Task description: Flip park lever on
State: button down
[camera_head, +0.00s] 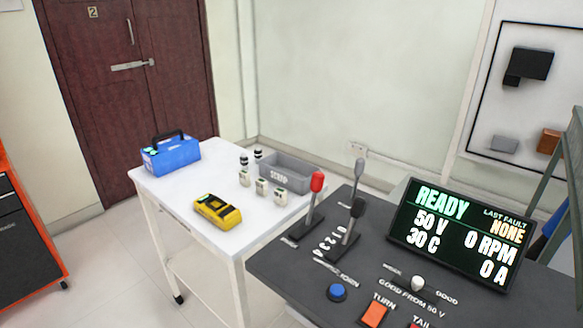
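Several levers stand on the dark grey control bench (290,268). One is a red-knobbed lever (317,183) at the left, on a black base. A small white knob (417,284) sits in front of the display. The labels by the levers are too small to read, so I cannot tell which one is the park lever. The display (455,235) reads READY, 50 V, 30 C, 0 RPM, 0 A, last fault NONE. My gripper is not in view.
A blue button (337,292) and an orange TURN button (374,314) are at the bench front. A white table (160,195) to the left holds a blue case (171,156), a yellow meter (217,211), small parts and a grey bin (285,175). Floor is open at left.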

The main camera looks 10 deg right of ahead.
aim_at(318, 177)
jog(key=i+j, duration=0.4)
jog(key=j, duration=0.15)
jog(key=i+j+z, duration=0.1)
jog(key=i+j, duration=0.3)
jog(key=j, duration=0.1)
